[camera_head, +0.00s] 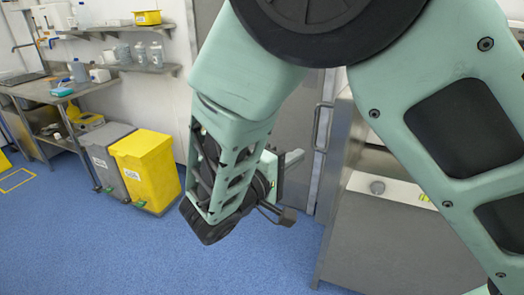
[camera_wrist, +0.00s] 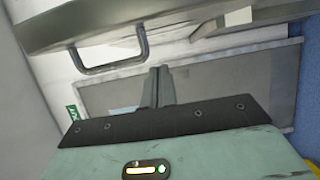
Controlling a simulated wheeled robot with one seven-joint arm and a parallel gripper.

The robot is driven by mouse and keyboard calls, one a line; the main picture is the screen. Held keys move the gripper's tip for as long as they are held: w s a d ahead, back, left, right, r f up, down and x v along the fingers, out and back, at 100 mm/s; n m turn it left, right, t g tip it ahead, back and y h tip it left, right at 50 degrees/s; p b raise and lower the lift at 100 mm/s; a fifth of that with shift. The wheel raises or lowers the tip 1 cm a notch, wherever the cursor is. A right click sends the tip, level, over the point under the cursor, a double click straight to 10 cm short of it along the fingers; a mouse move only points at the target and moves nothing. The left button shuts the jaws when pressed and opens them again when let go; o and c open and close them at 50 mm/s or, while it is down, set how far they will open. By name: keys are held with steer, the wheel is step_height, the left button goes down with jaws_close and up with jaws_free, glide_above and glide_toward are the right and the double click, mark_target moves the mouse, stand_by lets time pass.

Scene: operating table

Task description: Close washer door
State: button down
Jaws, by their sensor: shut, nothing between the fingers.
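My gripper (camera_wrist: 158,88) is shut and empty, its two fingers side by side in the wrist view. In the head view my forearm hides most of it, and only a small part (camera_head: 291,158) shows past the wrist. A steel unit (camera_head: 395,240), which looks like the washer, stands at the right, partly behind my arm. A bar handle (camera_head: 319,126) on an upright grey panel is just right of my gripper. A similar handle (camera_wrist: 112,60) shows upper left of the fingers in the wrist view, with a framed grey panel (camera_wrist: 215,80) beyond them. I cannot tell the door's angle or any contact.
A yellow bin (camera_head: 147,165) and a grey bin (camera_head: 107,160) stand left of my arm. A steel bench (camera_head: 50,88) is at the far left, with wall shelves (camera_head: 140,68) holding bottles. The blue floor (camera_head: 130,245) is clear in front.

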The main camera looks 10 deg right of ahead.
steer(key=s+d, duration=0.1)
steer(key=s+d+p, duration=0.1)
steer(key=d, duration=0.1)
steer(key=shift+s+d, duration=0.15)
steer(key=shift+s, duration=0.15)
steer(key=shift+s, duration=0.1)
